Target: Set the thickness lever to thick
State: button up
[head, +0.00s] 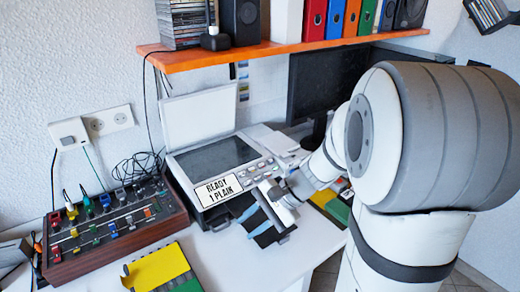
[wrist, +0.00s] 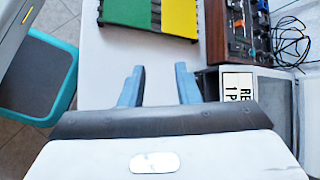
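The copier (head: 260,169) stands on the white desk with its lid (head: 200,115) raised and its glass (head: 216,157) exposed. Its label panel (head: 217,190) reads "READY 1 PLAIN". The panel also shows, cut off, at the right of the wrist view (wrist: 238,87). I cannot make out a thickness lever in either view. My gripper (head: 258,223) is in front of the copier's front right corner, with its blue fingers apart. In the wrist view my gripper (wrist: 158,83) is open and empty, with the bare desk surface between its fingers. My gripper hides part of the copier's front.
A wooden-sided mixer box (head: 115,226) with coloured sliders is left of the copier. A yellow and green folder (head: 160,270) lies at the desk's front. An orange shelf (head: 215,58) hangs above, and a dark monitor (head: 325,85) stands behind. A teal bin (wrist: 65,80) is beside the desk.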

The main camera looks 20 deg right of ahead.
jog(key=w+d+f+m+t+y, duration=0.35)
jog(key=w+m, duration=0.25)
jog(key=w, duration=0.2)
jog(key=w+d+f+m+t+h, duration=0.2)
jog(key=w+d+m+t, duration=0.1)
jog(key=d, duration=0.4)
jog(key=w+d+f+m+t+h+b, duration=0.1)
jog(key=w+d+f+m+t+h, duration=0.1)
jog(key=w+d+f+m+t, duration=0.1)
jog(key=w+d+f+m+t+h+b, duration=0.1)
jog(key=w+d+m+t, duration=0.3)
jog(key=d, duration=0.8)
jog(key=shift+w+f+m+t+h, duration=0.1)
jog(key=shift+f+m+t+h, duration=0.2)
jog(key=shift+m, duration=0.45)
jog(key=shift+w+f+m+t+h, duration=0.15)
jog(key=shift+m+t, duration=0.25)
jog(key=shift+m, duration=0.4)
jog(key=shift+f+m+t+h, duration=0.2)
jog(key=shift+m+t, duration=0.15)
jog(key=shift+m, duration=0.4)
jog(key=x, duration=0.7)
jog(key=shift+w, duration=0.25)
jog(key=shift+c, duration=0.3)
grip_shut()
jog(key=shift+a, duration=0.1)
